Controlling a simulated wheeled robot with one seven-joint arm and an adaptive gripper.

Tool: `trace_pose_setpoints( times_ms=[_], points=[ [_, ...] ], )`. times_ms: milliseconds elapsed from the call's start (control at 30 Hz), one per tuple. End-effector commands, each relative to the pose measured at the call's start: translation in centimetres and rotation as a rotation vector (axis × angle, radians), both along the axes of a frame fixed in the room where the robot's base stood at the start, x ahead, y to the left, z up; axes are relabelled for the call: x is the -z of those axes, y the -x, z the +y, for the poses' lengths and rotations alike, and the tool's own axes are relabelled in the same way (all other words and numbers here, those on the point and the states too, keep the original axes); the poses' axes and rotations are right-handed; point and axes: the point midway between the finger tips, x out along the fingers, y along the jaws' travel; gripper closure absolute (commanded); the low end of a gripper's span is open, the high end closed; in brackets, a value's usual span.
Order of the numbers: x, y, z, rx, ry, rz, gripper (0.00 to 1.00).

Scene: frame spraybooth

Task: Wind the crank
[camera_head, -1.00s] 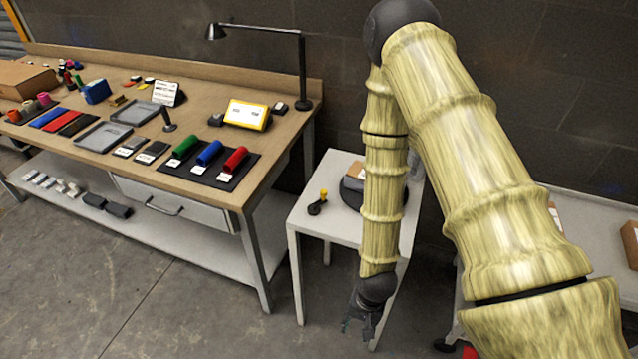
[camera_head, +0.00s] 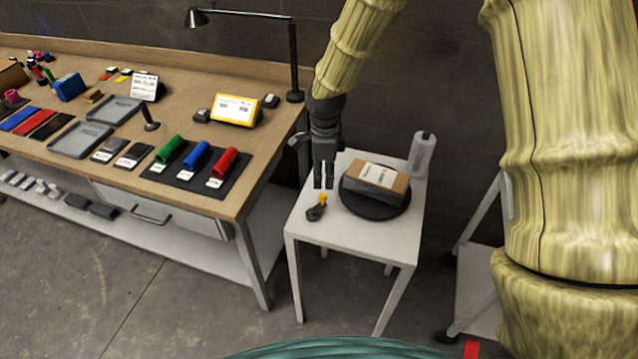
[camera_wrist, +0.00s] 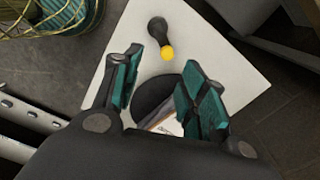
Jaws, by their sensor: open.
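The crank (camera_head: 317,209) is a small dark arm with a yellow knob, on the small white table (camera_head: 345,235). In the wrist view the crank's yellow knob (camera_wrist: 166,53) shows just beyond and between my fingertips, with its dark rounded end farther off. My gripper (camera_head: 323,178) points down above the table, just behind the crank. In the wrist view my gripper (camera_wrist: 155,72) has its two teal-padded fingers spread apart with nothing between them. A black round turntable (camera_head: 375,205) beside the crank carries a brown box (camera_head: 381,180) with a white label.
A grey-white cylinder (camera_head: 421,154) stands at the table's back right corner. The wooden workbench (camera_head: 130,75) on the left holds coloured rolls, trays and a black lamp (camera_head: 293,60). Floor in front of the small table is clear.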

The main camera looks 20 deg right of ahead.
Motion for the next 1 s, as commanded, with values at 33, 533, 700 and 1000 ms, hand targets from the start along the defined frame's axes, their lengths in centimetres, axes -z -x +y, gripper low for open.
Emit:
trace_pose_setpoints(
  times_ms=[33,533,700,1000],
  points=[
    [-0.7,-0.3,-0.1,0.023,0.005,-0.002,0.58],
    [2.0,-0.6,-0.3,0.060,0.013,0.000,0.58],
    [4.0,-0.6,-0.2,0.058,0.012,0.001,0.58],
    [7.3,-0.6,-0.2,0.057,0.012,0.000,0.58]
  ],
)
